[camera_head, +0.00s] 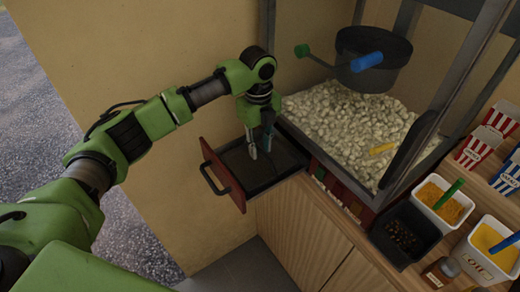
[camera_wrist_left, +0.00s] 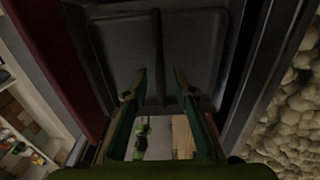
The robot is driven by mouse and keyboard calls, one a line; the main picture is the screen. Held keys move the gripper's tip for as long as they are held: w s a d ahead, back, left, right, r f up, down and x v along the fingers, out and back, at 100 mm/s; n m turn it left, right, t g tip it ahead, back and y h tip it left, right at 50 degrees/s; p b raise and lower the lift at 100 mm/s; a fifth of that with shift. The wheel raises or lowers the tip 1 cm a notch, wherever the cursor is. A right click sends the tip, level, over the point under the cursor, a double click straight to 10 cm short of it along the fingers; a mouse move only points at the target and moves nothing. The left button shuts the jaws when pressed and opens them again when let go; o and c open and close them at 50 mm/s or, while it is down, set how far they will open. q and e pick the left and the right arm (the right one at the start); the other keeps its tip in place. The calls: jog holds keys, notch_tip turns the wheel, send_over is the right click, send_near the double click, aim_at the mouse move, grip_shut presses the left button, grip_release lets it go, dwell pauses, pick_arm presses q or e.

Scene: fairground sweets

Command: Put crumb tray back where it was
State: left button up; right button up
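The crumb tray (camera_head: 279,171) is a shallow dark drawer with a red front and a black handle (camera_head: 213,178). In the head view it sticks out to the left from the base of the popcorn machine, below the glass case. My left gripper (camera_head: 260,152) points down over the tray, its fingertips at or just above the inside. In the left wrist view the two fingers (camera_wrist_left: 158,82) are apart with nothing gripped between them, and the tray floor (camera_wrist_left: 200,45) with a dark middle ridge lies beyond them. Whether the fingertips touch the tray is unclear.
The popcorn machine's case, full of popcorn (camera_head: 345,125), rises right beside the tray, with a kettle (camera_head: 372,50) above. A wooden counter at right holds a black bin (camera_head: 405,232), tubs and striped boxes. A tan wall stands behind; the space left of the tray front is free.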

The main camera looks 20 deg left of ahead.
aim_at(260, 149)
pick_arm(q)
notch_tip(260, 149, up, 11)
jog(key=b, duration=0.2)
jog(key=shift+a+b, duration=0.15)
jog(key=shift+b, duration=0.15)
dwell(0.4)
dwell(0.5)
